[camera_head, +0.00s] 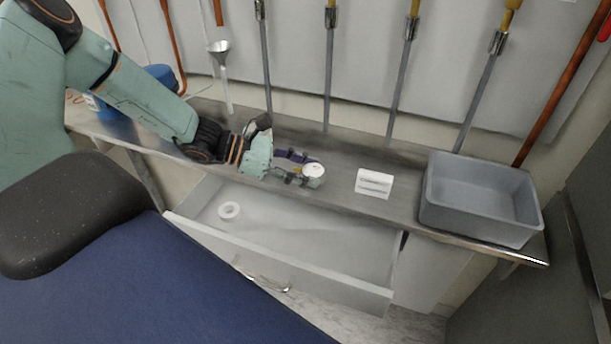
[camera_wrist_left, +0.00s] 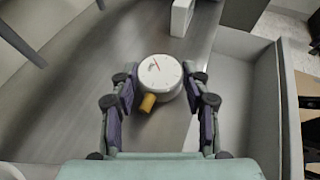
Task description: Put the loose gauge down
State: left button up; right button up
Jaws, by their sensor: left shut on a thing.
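The loose gauge (camera_head: 314,171) is round with a white dial and a brass stem. In the head view it is at the tips of my left gripper (camera_head: 296,168), over the metal shelf (camera_head: 343,165) near its front edge. In the left wrist view the gauge (camera_wrist_left: 161,76) sits between the two fingers of my left gripper (camera_wrist_left: 160,92), dial facing the camera, with its brass stem (camera_wrist_left: 147,102) pointing back toward the palm. The fingers are shut on it. I cannot tell whether the gauge touches the shelf. My right gripper is not in view.
A white block (camera_head: 374,183) stands on the shelf right of the gauge, and a grey bin (camera_head: 480,197) is at the right end. A blue container (camera_head: 160,74) is at the left. Pipes rise behind.

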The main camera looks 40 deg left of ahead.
pick_arm(q)
jog(key=shift+w+a+f, duration=0.15)
jog(key=shift+a+f, duration=0.1)
jog(key=shift+f, duration=0.05)
jog(key=shift+s+d, duration=0.2)
jog(key=o, duration=0.8)
jog(key=shift+f, duration=0.1)
jog(key=shift+c, duration=0.2)
jog(key=shift+o, duration=0.8)
jog(key=shift+w+a+f, duration=0.1)
jog(key=shift+w+a, duration=0.05)
